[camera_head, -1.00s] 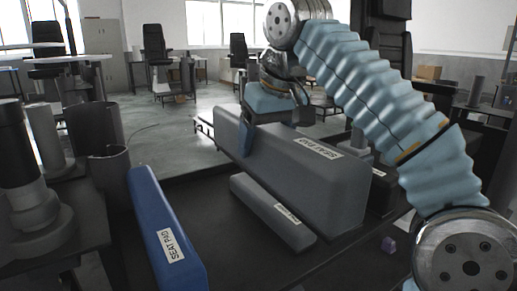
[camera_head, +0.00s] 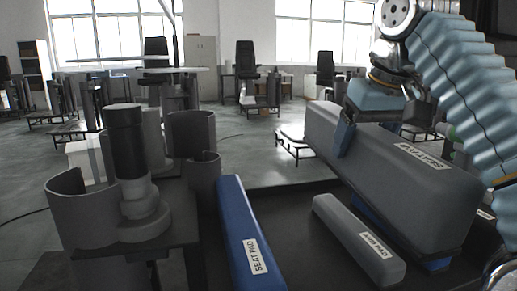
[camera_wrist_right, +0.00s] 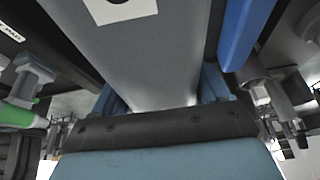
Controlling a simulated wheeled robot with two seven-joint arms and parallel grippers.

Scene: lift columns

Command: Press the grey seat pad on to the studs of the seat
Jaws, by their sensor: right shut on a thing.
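The large grey seat pad (camera_head: 405,180), a long block with a white label, is gripped near its far end by my right gripper (camera_head: 364,127). It looks raised above the dark table, though its underside is hidden. In the right wrist view the pad (camera_wrist_right: 140,55) runs between the two blue fingers of my right gripper (camera_wrist_right: 163,90). A blue seat pad (camera_head: 243,240) lies left of it and also shows in the wrist view (camera_wrist_right: 243,30). I cannot make out the studded seat. My left gripper is not in view.
A smaller grey labelled pad (camera_head: 355,238) lies between the blue and large pads. Blue parts (camera_head: 437,265) show under the large pad. A dark column (camera_head: 126,150) on a grey base and curved grey shells (camera_head: 88,215) stand at left. Open floor lies beyond the table.

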